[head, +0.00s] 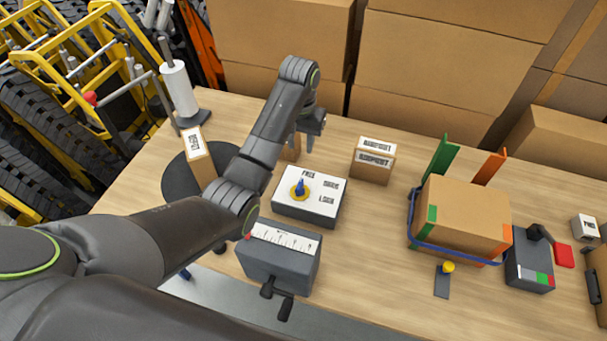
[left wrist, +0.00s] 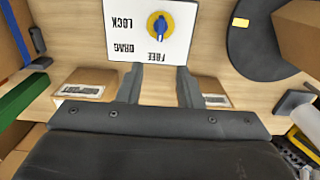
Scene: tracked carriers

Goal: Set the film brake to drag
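The film brake is a grey box with a white top (head: 324,194), printed FREE, DRAG and LOCK. A blue knob (head: 299,188) stands on a yellow disc at its left side. The white panel (left wrist: 125,40) and knob (left wrist: 158,25) also show in the left wrist view. There the knob's long axis is slightly tilted; which label it points to I cannot tell for sure. My left gripper (head: 305,140) is above the table just behind the brake box, apart from the knob. Its fingers (left wrist: 159,75) are spread with nothing between them. My right gripper is not in view.
A grey box with a ruler scale and crank (head: 278,258) stands in front of the brake. A dark round turntable (head: 177,180) with a carton is left. Small labelled cartons (head: 373,163) stand behind. A strapped carton (head: 465,215) is right. Bare table lies between it and the brake.

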